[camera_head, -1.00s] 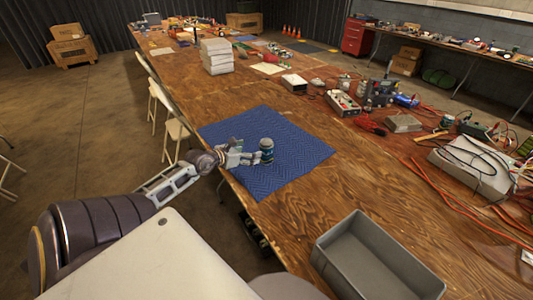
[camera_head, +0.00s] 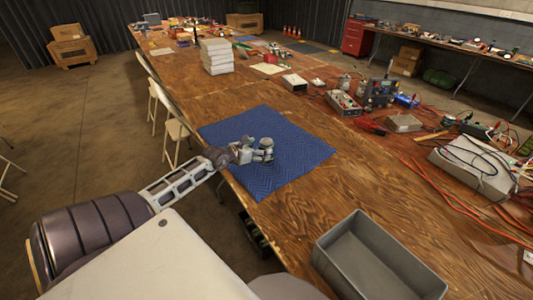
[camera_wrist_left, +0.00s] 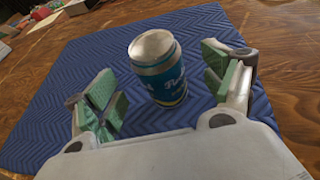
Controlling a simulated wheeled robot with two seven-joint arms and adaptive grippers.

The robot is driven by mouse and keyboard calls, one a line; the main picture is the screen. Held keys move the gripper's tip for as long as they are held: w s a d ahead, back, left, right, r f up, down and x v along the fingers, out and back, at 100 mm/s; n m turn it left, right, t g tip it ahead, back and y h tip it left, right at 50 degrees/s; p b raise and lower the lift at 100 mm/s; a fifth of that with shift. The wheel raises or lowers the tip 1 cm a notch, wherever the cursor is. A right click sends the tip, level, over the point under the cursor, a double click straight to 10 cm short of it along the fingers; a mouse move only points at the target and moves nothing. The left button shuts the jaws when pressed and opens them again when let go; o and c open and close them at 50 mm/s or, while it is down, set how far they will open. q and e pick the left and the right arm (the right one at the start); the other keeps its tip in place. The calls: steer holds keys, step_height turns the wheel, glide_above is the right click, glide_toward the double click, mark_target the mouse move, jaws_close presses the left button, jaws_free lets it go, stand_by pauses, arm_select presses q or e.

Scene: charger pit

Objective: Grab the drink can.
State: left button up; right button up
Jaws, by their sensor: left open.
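The drink can (camera_head: 267,144), blue with a silver top, stands upright on a blue mat (camera_head: 290,165) on the wooden table. It also shows in the left wrist view (camera_wrist_left: 158,70), with white lettering on its side. My left gripper (camera_head: 258,153) is open at the can. In the left wrist view, its green-padded fingers (camera_wrist_left: 165,92) stand to either side of the can, with gaps between pads and can. In the head view the fingers partly cover the can's lower side. My right gripper is not in view.
A grey open bin (camera_head: 375,262) stands at the table's near right. A white stack (camera_head: 217,57) stands farther back. Tools, cables and electronic boxes (camera_head: 345,103) crowd the right side. The mat around the can is clear.

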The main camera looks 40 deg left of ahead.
arm_select(q)
steer(key=shift+w+f, duration=0.1)
steer(key=shift+w, duration=0.2)
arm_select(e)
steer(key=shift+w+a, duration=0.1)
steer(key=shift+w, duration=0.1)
arm_select(q)
steer(key=shift+w, duration=0.1)
steer(key=shift+w+f, duration=0.35)
steer(key=shift+w, duration=0.25)
steer(key=shift+b+x, duration=0.4)
steer(key=shift+x, duration=1.35)
steer(key=shift+a+f, duration=0.1)
steer(key=shift+f, duration=0.1)
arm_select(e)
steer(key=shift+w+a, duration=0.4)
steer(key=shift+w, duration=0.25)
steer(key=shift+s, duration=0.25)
